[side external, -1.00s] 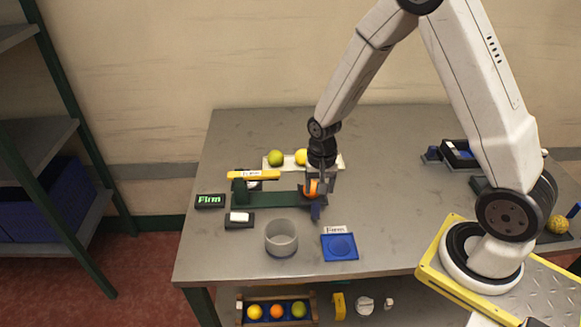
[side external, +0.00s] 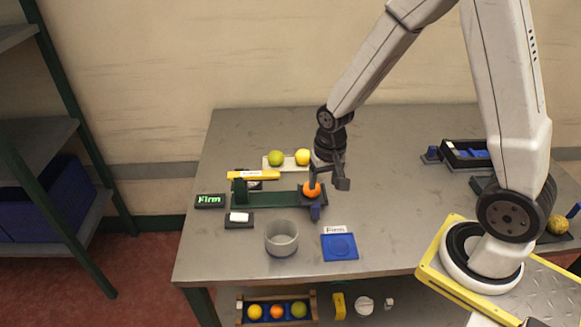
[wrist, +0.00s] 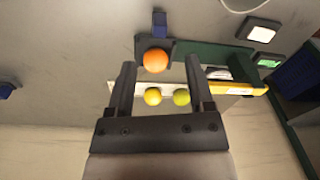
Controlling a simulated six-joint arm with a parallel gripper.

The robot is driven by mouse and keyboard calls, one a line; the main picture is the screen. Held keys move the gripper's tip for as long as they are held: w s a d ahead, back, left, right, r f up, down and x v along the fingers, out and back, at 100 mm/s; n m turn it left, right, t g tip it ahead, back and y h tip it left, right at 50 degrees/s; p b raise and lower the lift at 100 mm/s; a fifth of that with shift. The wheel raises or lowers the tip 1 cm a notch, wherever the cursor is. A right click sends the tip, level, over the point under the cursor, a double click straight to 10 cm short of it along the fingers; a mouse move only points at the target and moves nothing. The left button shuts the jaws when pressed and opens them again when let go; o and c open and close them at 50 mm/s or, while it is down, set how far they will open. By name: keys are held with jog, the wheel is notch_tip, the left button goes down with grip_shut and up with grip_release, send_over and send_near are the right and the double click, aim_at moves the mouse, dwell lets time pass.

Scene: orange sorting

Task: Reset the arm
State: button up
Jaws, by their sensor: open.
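My gripper (side external: 328,182) is open and empty. In the side view it hangs just right of an orange (side external: 312,190) and overlaps its edge; I cannot tell the exact gap. The orange rests at the right end of a dark green fixture (side external: 265,200) with blue and black parts. In the wrist view my gripper (wrist: 160,64) shows two spread dark fingers, and the orange (wrist: 155,60) appears beyond their tips. The small display (side external: 209,201) beside the fixture reads "Firm" in green.
A pale tray (side external: 289,168) behind holds a green fruit (side external: 275,158) and a yellow fruit (side external: 303,157). A grey cup (side external: 282,238) and a blue pad (side external: 340,246) labelled "Firm" stand in front. A dark bin (side external: 465,154) is at the right. The table between is clear.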

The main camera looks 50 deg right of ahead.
jog(key=s+a+r+n+t, duration=0.1)
jog(key=s+a+r+n, duration=0.2)
jog(key=s+r+n, duration=0.3)
jog(key=shift+s+t, duration=0.3)
jog(key=shift+t, duration=0.1)
